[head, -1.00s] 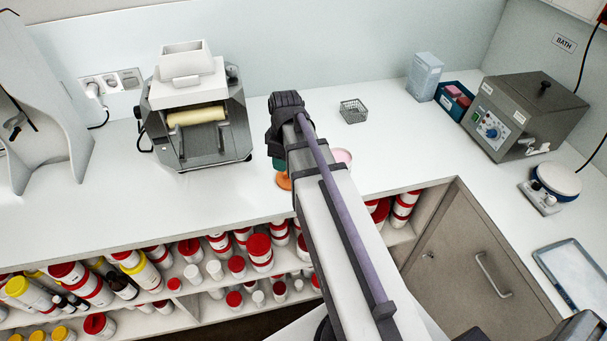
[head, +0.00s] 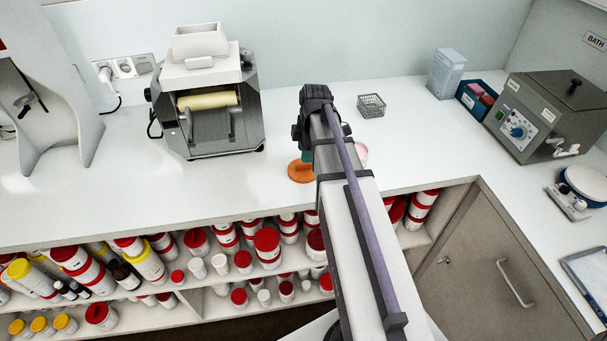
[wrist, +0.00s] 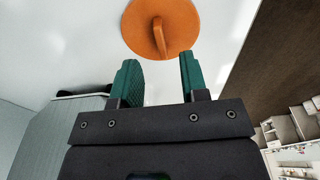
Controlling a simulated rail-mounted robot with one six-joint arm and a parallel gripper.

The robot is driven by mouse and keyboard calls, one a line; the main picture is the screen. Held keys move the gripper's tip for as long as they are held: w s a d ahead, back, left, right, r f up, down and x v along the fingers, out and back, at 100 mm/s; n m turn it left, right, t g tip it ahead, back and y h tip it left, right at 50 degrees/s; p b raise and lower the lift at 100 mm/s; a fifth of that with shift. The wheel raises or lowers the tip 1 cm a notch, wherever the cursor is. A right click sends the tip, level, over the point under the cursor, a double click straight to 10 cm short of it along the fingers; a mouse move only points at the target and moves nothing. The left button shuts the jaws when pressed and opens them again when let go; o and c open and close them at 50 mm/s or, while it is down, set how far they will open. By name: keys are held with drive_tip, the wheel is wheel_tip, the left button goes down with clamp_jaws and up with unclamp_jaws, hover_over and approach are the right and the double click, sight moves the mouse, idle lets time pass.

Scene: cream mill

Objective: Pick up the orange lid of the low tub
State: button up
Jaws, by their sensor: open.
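The orange lid (wrist: 181,27) is a round disc with a raised bar handle, near the top of the wrist view. In the head view the orange lid (head: 300,171) shows beside my arm near the counter's front edge, partly hidden by the arm. My gripper (wrist: 158,70) has two green fingers, spread apart and empty. The fingertips point toward the lid's handle, with a gap between them and the handle in the picture. A pink-topped round thing (head: 361,154) shows just right of my arm, mostly hidden; I cannot tell whether it is the low tub.
A roller mill (head: 208,100) stands on the counter to the left. A wire basket (head: 371,105) and a blue bin (head: 480,98) sit farther back. A grey bath (head: 545,115) is at the right. Shelves of jars lie below the counter edge. White counter around the lid is clear.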

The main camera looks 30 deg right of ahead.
sight(303, 168)
drive_tip(key=f+b, duration=0.4)
drive_tip(key=f, duration=0.1)
drive_tip(key=shift+a+f+b, duration=0.15)
drive_tip(key=shift+a+b, duration=0.25)
drive_tip(key=shift+r, duration=0.2)
clamp_jaws()
